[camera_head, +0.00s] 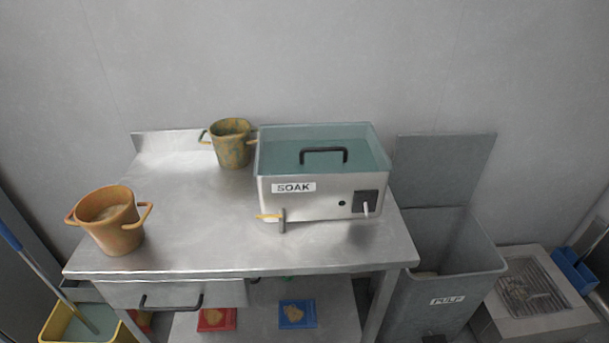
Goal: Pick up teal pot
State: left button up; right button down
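A two-handled pot with a mottled teal-green and yellow-brown surface (232,150) stands upright at the back of the steel table (190,215). It is just left of the soak machine, and its right handle is close to the machine's corner. I cannot tell whether they touch. An orange two-handled pot (115,232) stands at the table's left front edge. Neither of my grippers is in view.
The soak machine (320,205), with a teal lid and black handle, fills the table's right side. Its tap (282,222) points forward. The table's middle is clear. A grey pulp bin (440,270) stands open at right. A yellow bucket (75,328) is at lower left.

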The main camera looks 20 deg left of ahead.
aim_at(232, 144)
jog(key=k+j+u, duration=0.1)
jog(key=j, duration=0.45)
jog(key=k+j+u, duration=0.1)
jog(key=j, duration=0.5)
jog(key=j+u, duration=0.15)
jog(key=j, duration=0.4)
jog(key=k, duration=0.05)
